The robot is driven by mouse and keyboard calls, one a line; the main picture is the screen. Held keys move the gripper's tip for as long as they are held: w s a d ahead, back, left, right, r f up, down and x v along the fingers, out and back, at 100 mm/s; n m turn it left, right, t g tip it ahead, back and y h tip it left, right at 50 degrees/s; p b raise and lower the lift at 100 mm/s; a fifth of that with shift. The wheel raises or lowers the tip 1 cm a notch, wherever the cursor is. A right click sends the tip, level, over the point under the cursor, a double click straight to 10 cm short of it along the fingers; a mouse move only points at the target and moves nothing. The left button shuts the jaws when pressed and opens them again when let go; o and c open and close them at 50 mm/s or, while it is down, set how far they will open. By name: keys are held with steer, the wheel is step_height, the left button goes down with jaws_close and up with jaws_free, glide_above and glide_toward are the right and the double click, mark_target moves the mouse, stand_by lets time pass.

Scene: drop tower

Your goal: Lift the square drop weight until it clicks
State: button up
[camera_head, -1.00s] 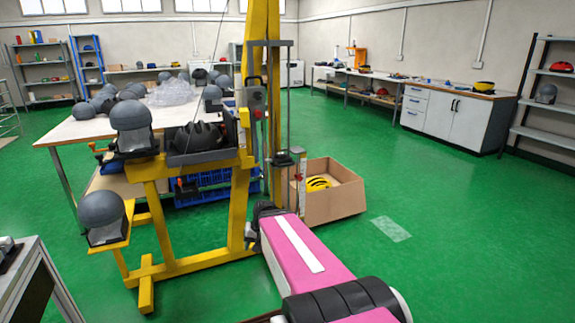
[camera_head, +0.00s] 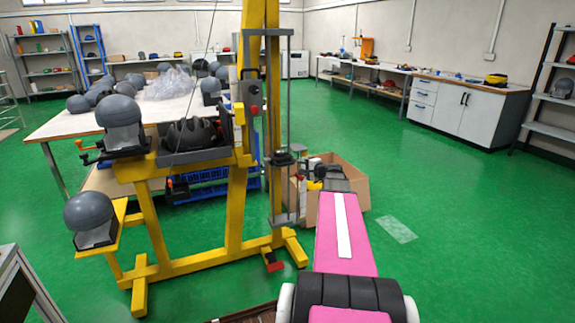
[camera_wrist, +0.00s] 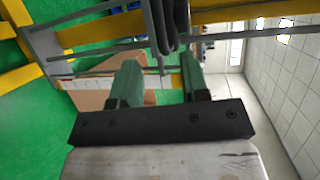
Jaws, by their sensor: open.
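The yellow drop tower (camera_head: 240,205) stands left of my arm, with grey upright guide rails (camera_head: 287,80) on its right side. A small dark block (camera_head: 284,158) sits on these rails about midway up; I cannot tell whether it is the square drop weight. My gripper's end of the arm (camera_head: 322,170) is just right of the rails. In the wrist view, which is turned on its side, my gripper (camera_wrist: 158,82) has its two green fingers apart with nothing seen held. The rails and a dark looped part (camera_wrist: 166,28) lie beyond the fingertips.
A cardboard box (camera_head: 353,190) stands behind my gripper. Grey headforms (camera_head: 120,110) and a black helmet (camera_head: 195,135) are at the tower's left. A red pedal (camera_head: 273,262) is at its foot. A white table (camera_head: 75,125) is behind. Green floor (camera_head: 460,230) is free at right.

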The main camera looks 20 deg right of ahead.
mark_target(288, 164)
steer(key=x, duration=1)
steer(key=shift+a, duration=0.1)
jaws_close()
